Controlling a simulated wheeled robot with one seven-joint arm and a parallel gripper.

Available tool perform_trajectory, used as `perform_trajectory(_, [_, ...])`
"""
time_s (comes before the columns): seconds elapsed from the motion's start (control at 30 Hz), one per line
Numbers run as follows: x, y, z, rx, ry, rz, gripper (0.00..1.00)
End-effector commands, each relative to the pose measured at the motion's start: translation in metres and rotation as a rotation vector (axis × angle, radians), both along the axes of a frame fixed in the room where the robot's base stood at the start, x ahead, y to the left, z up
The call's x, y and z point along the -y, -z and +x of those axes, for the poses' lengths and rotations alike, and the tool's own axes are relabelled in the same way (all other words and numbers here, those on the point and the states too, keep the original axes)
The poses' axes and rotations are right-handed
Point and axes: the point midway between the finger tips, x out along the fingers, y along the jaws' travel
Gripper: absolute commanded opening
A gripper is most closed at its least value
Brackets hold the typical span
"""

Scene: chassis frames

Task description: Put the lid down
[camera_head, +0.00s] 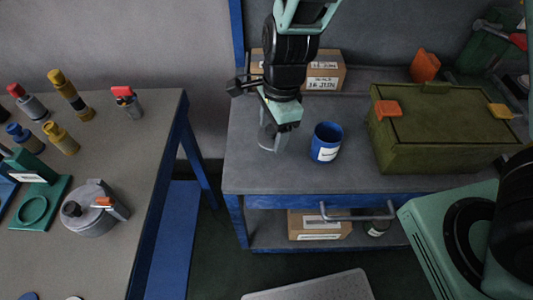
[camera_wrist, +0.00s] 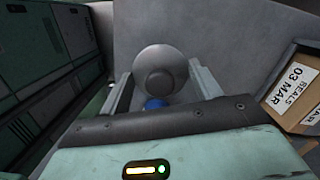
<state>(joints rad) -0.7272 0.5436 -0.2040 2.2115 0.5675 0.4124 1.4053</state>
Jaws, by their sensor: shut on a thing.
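The lid (camera_wrist: 160,60) is a grey round disc with a darker grey knob, seen between the two fingers of my gripper (camera_wrist: 160,84) in the wrist view. In the head view my gripper (camera_head: 273,138) points down over the left part of the grey workbench (camera_head: 255,175), shut on the lid (camera_head: 266,139), which is partly hidden by a finger. I cannot tell whether the lid touches the bench top. An open blue can (camera_head: 327,143) with a white label stands upright just right of the gripper. A bit of blue (camera_wrist: 154,103) also shows below the lid in the wrist view.
A green case (camera_head: 440,142) with orange and yellow latches fills the bench's right side. Cardboard boxes (camera_head: 325,74) stand behind the gripper. On the left table (camera_head: 130,200) are a grey pot (camera_head: 88,222) and several coloured bottles. The bench's front left is clear.

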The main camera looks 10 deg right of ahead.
Motion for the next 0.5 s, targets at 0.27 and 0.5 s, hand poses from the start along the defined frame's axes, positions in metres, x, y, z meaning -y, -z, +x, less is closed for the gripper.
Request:
perform_trajectory(0.27, [0.000,0.032,0.000,0.001,0.001,0.000,0.40])
perform_trajectory(0.5, [0.001,0.062,0.000,-0.001,0.002,0.000,0.40])
